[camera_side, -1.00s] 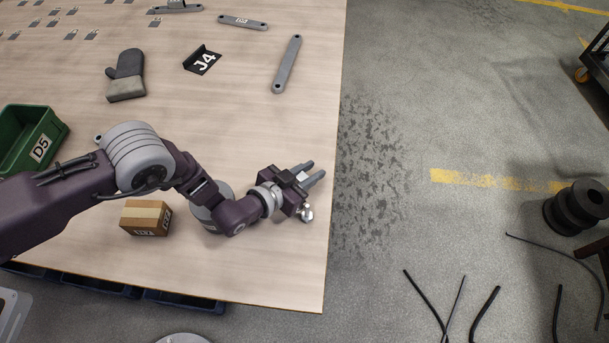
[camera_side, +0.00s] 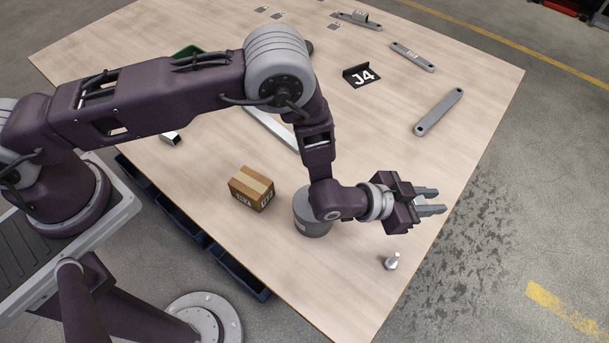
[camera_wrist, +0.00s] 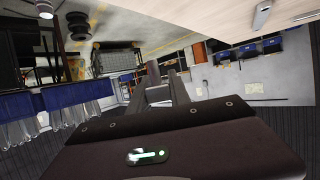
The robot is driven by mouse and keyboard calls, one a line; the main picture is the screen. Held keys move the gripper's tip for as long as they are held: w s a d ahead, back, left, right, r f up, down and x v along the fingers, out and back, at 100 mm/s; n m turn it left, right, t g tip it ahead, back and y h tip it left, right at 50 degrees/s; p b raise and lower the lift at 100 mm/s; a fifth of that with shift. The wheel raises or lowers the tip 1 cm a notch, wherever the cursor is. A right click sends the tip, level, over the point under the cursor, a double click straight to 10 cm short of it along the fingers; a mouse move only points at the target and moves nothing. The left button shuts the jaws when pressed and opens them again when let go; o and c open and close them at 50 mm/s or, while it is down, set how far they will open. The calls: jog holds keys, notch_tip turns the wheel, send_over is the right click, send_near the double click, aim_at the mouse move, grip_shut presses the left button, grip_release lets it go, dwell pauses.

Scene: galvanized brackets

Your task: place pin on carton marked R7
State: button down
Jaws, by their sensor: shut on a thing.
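My gripper (camera_side: 430,201) is level, above the table near its right edge, fingers pointing right. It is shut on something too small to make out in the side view. In the wrist view my fingers (camera_wrist: 166,85) have a small brownish shape near their tips, unclear what. A silver headed piece, like a pin or bolt (camera_side: 391,261), is below and apart from my gripper. A brown carton (camera_side: 251,189) with a tan tape strip sits left of my gripper; its labels are too small to read surely.
A grey can (camera_side: 312,212) stands beneath my wrist, between carton and gripper. A black J4 sign (camera_side: 361,76) and grey bars (camera_side: 439,111) lie farther back. A green bin (camera_side: 187,51) is partly hidden behind my arm. The table front right (camera_side: 345,285) is clear.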

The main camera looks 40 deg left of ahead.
notch_tip(320, 180, up, 10)
jog(key=r, duration=0.1)
jog(key=w+a+m+g+h, duration=0.2)
jog(key=a, duration=0.4)
jog(key=m+g+h, duration=0.4)
jog(key=m+g, duration=0.5)
send_over(258, 188)
notch_tip(258, 188, down, 16)
jog(key=shift+r, duration=0.2)
jog(key=c, duration=1.2)
grip_release()
jog(key=shift+f+y, duration=0.1)
jog(key=shift+y, duration=0.2)
